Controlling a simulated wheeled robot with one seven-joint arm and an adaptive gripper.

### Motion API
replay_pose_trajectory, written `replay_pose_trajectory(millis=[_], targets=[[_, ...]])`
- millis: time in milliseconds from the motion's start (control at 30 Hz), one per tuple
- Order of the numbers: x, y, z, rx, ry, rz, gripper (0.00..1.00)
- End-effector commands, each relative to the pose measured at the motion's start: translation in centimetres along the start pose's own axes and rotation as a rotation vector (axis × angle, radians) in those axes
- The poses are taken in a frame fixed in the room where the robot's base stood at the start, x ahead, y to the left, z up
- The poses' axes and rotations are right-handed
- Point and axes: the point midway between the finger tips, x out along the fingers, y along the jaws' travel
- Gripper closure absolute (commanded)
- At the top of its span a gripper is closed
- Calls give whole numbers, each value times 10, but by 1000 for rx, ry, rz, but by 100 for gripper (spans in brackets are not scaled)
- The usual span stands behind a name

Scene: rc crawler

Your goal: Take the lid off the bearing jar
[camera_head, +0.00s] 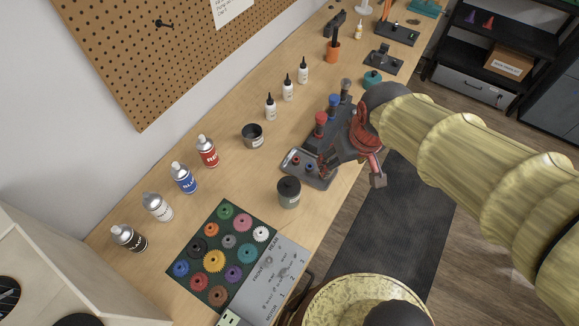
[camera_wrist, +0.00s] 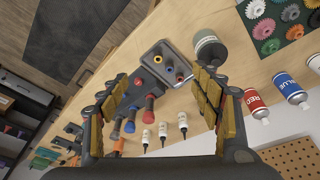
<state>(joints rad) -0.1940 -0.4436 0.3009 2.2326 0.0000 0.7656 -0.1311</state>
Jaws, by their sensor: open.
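A grey jar with a dark lid (camera_head: 289,190), which I take for the bearing jar, stands upright on the bench between the gear mat and a small metal tray. It also shows at the top of the wrist view (camera_wrist: 210,46), lid on. My gripper (camera_head: 352,157) is over the bench's front edge, to the right of the jar, apart from it. In the wrist view my gripper (camera_wrist: 165,80) has its two fingers wide apart with nothing held between them. The tray and part of the driver stand show between the fingers; the jar is beyond the right finger.
The metal tray (camera_head: 318,182) holds small parts close to the jar. A stand with upright red and blue handles (camera_head: 320,119) is behind it.

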Motion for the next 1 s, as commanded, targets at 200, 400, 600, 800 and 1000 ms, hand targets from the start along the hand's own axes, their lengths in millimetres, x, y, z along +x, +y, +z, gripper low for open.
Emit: replay_pose_trajectory(millis=[200, 400, 600, 800, 1000], targets=[[9, -37, -40, -167, -109, -42, 27], [34, -74, -54, -311, -195, -74, 27], [57, -100, -50, -412, -251, -94, 27], [71, -110, -44, -449, -272, -101, 27], [92, -112, -38, -451, -274, -101, 27]])
